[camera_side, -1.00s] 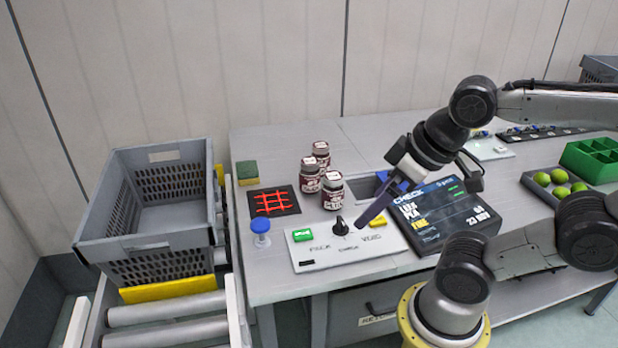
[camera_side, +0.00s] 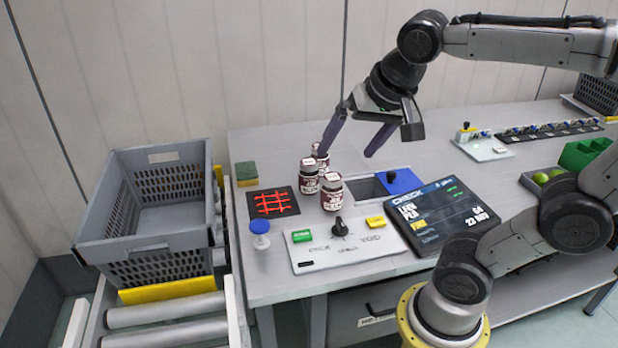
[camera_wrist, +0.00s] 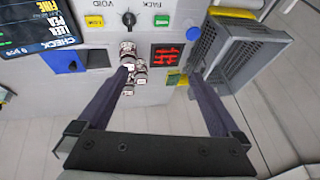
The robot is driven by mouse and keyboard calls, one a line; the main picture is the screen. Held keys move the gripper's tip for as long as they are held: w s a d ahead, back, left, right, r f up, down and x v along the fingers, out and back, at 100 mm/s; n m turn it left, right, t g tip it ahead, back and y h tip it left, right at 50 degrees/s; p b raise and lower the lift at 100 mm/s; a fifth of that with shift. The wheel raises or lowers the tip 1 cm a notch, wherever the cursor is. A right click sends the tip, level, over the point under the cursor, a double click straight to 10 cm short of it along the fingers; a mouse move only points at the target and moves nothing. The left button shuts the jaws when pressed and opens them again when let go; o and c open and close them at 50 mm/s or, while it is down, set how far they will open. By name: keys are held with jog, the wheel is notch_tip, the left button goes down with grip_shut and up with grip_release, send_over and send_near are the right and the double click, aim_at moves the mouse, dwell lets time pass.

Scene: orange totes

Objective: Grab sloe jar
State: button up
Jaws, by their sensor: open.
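Three dark red jars with white lids stand close together on the grey bench: a front one (camera_side: 332,194), a left one (camera_side: 309,178) and a back one (camera_side: 319,158). Their labels are too small to read, so I cannot tell which is sloe. My gripper (camera_side: 347,154) is open and empty, pointing down behind and to the right of the jars. One finger overlaps the back jar in the side view and hides part of it; I cannot tell if they touch. In the wrist view the jars (camera_wrist: 128,52) lie beside the left finger of my gripper (camera_wrist: 160,76).
A control panel (camera_side: 325,258) with a knob, and a CHECK screen (camera_side: 440,215), lie in front. A dark pad with a red grid (camera_side: 273,203), a sponge (camera_side: 246,171) and a blue-capped item (camera_side: 260,228) are left. A grey crate (camera_side: 150,243) stands beyond the bench's left edge.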

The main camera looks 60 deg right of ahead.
jog(key=w+d+m+g+h, duration=0.2)
jog(key=w+d+m, duration=0.4)
jog(key=w, duration=0.5)
jog(key=m+g+h, duration=0.1)
jog(key=m+g, duration=0.2)
send_over(309, 162)
jog(key=a, duration=0.5)
notch_tip(309, 162, down, 9)
jog(key=x, duration=1)
jog(key=shift+s+d+f, duration=0.15)
jog(key=shift+s+f, duration=0.05)
jog(key=shift+f, duration=0.05)
jog(key=shift+x, duration=2.95)
jog(key=shift+f, duration=0.1)
grip_shut()
